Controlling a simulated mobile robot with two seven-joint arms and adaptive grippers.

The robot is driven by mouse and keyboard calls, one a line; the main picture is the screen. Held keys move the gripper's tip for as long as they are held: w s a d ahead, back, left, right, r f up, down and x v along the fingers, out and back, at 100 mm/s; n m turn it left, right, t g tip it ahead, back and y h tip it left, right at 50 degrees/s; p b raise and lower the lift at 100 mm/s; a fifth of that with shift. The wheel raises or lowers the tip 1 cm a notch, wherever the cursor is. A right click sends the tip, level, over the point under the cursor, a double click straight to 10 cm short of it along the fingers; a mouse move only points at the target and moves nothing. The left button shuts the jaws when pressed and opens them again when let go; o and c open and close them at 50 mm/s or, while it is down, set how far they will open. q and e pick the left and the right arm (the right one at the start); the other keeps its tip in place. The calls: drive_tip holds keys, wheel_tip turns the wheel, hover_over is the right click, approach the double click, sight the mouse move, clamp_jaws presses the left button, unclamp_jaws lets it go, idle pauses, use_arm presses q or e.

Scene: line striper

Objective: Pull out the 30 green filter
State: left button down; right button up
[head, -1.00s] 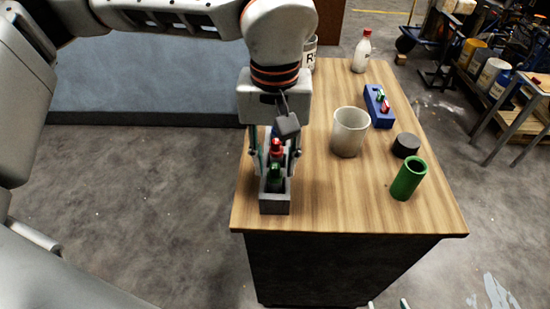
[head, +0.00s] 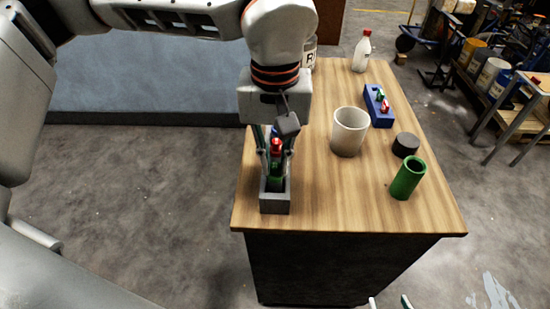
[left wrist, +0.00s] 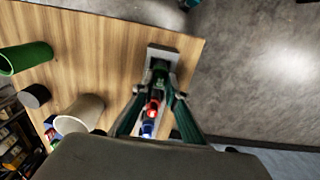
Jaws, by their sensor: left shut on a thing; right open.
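The green filter (head: 275,183) stands upright in the near end of a narrow grey holder (head: 275,206) at the table's front left. It also shows in the left wrist view (left wrist: 159,76). My left gripper (head: 275,179) points down over the holder, with its fingers closed on the green filter from both sides. A red-topped filter (head: 276,145) stands right behind it, with a blue one (left wrist: 147,129) beyond. Any "30" marking is too small to read. My right gripper (head: 388,303) shows only as two separated fingertips at the bottom edge, open and empty.
A beige cup (head: 349,133), a black round cap (head: 405,145) and a green tube (head: 408,179) stand to the right. A blue block (head: 379,107) with small coloured pieces and a red-capped bottle (head: 362,52) stand farther back. The table's front middle is clear.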

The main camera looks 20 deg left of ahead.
use_arm(q)
drive_tip(key=shift+r+p, duration=0.35)
drive_tip(key=shift+r, duration=0.2)
use_arm(e)
drive_tip(key=shift+s+r, duration=0.25)
drive_tip(key=shift+r, duration=0.05)
use_arm(q)
drive_tip(key=shift+r, duration=0.1)
use_arm(e)
drive_tip(key=shift+r, duration=0.1)
use_arm(q)
drive_tip(key=shift+r+p, duration=0.8)
drive_tip(key=shift+r, duration=0.3)
drive_tip(key=shift+r+p, duration=0.4)
drive_tip(key=shift+r, duration=0.15)
drive_tip(key=shift+r+p, duration=0.5)
drive_tip(key=shift+r, duration=0.2)
drive_tip(key=shift+r+p, duration=0.45)
drive_tip(key=shift+r, duration=0.1)
drive_tip(key=shift+r+p, duration=0.35)
drive_tip(key=shift+r, duration=0.15)
use_arm(e)
wheel_tip(320, 180, up, 7)
drive_tip(key=w, duration=0.2)
drive_tip(key=shift+w+r+t, duration=0.15)
drive_tip(key=shift+w+t, duration=0.25)
